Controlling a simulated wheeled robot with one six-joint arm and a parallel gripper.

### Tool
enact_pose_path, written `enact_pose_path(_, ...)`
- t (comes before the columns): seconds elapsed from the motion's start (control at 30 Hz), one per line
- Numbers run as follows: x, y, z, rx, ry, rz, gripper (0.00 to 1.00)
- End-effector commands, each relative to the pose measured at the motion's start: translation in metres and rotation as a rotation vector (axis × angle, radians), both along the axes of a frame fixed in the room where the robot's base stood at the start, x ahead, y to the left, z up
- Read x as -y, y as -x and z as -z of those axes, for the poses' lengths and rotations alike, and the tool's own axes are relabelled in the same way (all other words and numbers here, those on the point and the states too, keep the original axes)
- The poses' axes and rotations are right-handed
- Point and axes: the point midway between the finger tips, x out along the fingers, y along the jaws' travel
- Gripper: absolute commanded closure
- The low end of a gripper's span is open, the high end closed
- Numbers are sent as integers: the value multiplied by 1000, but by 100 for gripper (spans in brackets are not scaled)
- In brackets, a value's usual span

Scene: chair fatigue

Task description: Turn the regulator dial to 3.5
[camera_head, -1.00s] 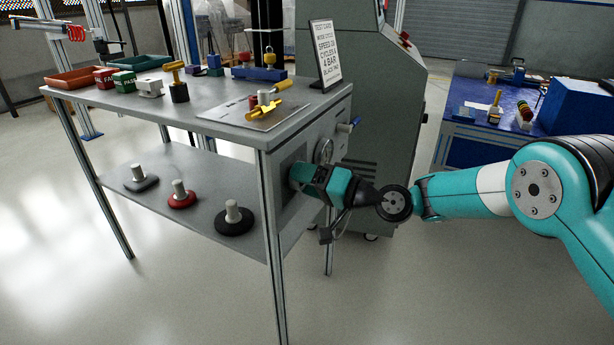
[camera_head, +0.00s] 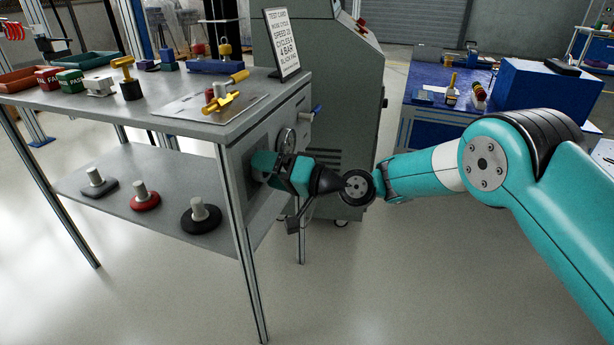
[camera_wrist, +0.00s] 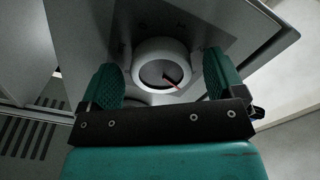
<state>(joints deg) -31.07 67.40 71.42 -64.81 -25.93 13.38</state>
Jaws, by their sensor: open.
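The round dial (camera_wrist: 162,66) has a pale rim, a grey face and a red pointer, and sits on a dark panel in the wrist view. The pointer angles toward the lower right; the scale marks are too faint to read. My gripper (camera_wrist: 163,78) is open, with one teal finger on each side of the dial. Whether the fingers touch the rim cannot be told. In the head view my gripper (camera_head: 262,165) is at the end panel of the bench (camera_head: 190,128), and it hides the dial there.
A round gauge (camera_head: 287,139) and a blue-handled valve (camera_head: 314,112) are beside my gripper on the bench end. A test card (camera_head: 282,45) stands above. A grey cabinet (camera_head: 335,90) is close behind.

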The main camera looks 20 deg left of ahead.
Motion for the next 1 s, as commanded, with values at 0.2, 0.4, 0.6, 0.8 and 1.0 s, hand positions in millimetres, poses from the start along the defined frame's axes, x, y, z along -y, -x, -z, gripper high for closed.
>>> enact_pose_path(0.2, 25, 0, -1, -4, 3, 4, 12)
enact_pose_path(0.4, 75, 4, -1, -6, 3, 6, 12)
enact_pose_path(0.6, 128, 8, -1, -5, 2, 6, 12)
enact_pose_path(0.8, 158, 11, 7, 2, -1, 2, 12)
enact_pose_path(1.0, 170, 13, 4, 0, 0, 1, 12)
